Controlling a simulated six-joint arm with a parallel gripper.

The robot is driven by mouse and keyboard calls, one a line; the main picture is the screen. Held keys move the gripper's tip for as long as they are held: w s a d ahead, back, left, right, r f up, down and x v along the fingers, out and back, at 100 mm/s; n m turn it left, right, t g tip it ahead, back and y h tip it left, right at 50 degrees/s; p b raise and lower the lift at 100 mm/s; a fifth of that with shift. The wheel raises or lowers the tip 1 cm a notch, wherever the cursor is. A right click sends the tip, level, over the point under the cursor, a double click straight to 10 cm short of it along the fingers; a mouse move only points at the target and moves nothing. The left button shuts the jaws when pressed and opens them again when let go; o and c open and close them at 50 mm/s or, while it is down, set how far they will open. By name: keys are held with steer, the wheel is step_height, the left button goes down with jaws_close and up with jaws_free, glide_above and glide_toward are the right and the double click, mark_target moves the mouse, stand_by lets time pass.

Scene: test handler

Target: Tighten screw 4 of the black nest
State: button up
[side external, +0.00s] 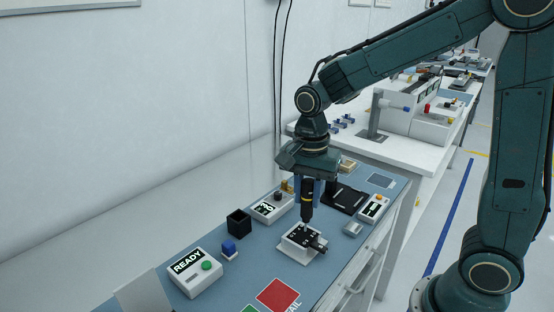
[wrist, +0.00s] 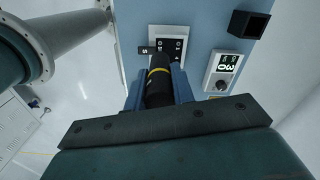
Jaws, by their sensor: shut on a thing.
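My gripper (side external: 308,188) is shut on a black screwdriver (side external: 307,205) with a yellow band, held upright with its tip down. The black nest (side external: 297,237) sits on a white block (side external: 294,252) on the blue mat, directly below the tool. The driver's tip is at the nest's far edge; I cannot tell whether it touches a screw. In the wrist view, the blue fingers flank the driver (wrist: 159,85), and the nest (wrist: 178,46) shows beyond its end, partly covered. The screw numbers are too small to read with certainty, and the screw under the tip is hidden.
A display box (side external: 271,208) and an open black bin (side external: 239,222) stand left of the nest. A red pad (side external: 279,295) lies in front. A black tray (side external: 345,198) lies behind to the right.

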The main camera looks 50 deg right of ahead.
steer(key=w+d, duration=0.2)
steer(key=w+d+r, duration=0.1)
steer(key=d, duration=0.1)
steer(key=shift+w+d, duration=0.1)
steer(key=shift+w, duration=0.3)
steer(key=shift+f, duration=0.15)
steer(key=shift+f, duration=1.65)
steer(key=shift+s+f, duration=0.1)
steer(key=shift+f, duration=0.8)
stand_by(1.6)
steer(key=shift+r, duration=0.1)
steer(key=shift+r, duration=2.05)
